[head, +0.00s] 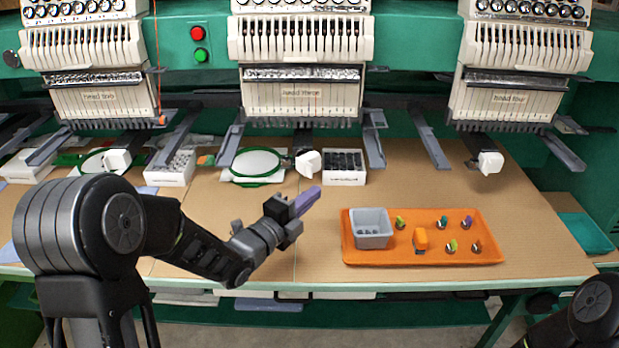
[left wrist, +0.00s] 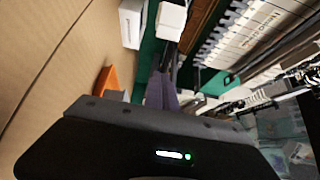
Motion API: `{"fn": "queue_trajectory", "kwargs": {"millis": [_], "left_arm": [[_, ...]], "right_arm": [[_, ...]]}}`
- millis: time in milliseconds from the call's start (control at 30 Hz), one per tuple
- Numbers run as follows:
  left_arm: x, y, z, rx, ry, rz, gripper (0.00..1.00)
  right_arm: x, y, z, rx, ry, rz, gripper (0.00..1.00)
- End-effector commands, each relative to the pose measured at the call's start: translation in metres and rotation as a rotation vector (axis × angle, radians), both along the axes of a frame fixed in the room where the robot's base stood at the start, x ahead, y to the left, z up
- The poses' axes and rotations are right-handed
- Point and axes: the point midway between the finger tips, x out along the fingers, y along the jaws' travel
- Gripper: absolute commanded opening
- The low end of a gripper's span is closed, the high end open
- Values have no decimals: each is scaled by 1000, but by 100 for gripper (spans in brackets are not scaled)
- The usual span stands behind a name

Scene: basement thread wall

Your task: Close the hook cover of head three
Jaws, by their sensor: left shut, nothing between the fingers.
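Head three (head: 301,96) is the middle embroidery head. Below it, a dark lower arm ends in a white block (head: 308,162), which looks like its hook cover; it appears tilted, and I cannot tell whether it stands open. My left gripper (head: 308,199) has purple fingers, shut and empty, just below and in front of this white block, apart from it. In the left wrist view the purple fingers (left wrist: 161,92) point up toward a white block (left wrist: 171,20) on a dark arm. My right gripper is out of view.
A green hoop (head: 257,165) lies left of the white block, and a box of dark parts (head: 344,167) right of it. An orange tray (head: 420,254) with a grey bin (head: 371,228) and several small pieces is to the right. Head four (head: 513,100) hangs further right.

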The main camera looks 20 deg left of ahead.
Motion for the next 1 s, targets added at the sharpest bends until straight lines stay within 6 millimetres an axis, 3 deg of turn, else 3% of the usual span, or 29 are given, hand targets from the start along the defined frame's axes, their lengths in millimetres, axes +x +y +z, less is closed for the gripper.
{"fn": "queue_trajectory", "kwargs": {"millis": [167,400,1000], "left_arm": [[34,-15,1,2,-1,-3,0],[54,12,2,1,0,1,0],[58,19,0,1,-1,-8,0]], "right_arm": [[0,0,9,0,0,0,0],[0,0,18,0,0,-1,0],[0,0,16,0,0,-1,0]]}}
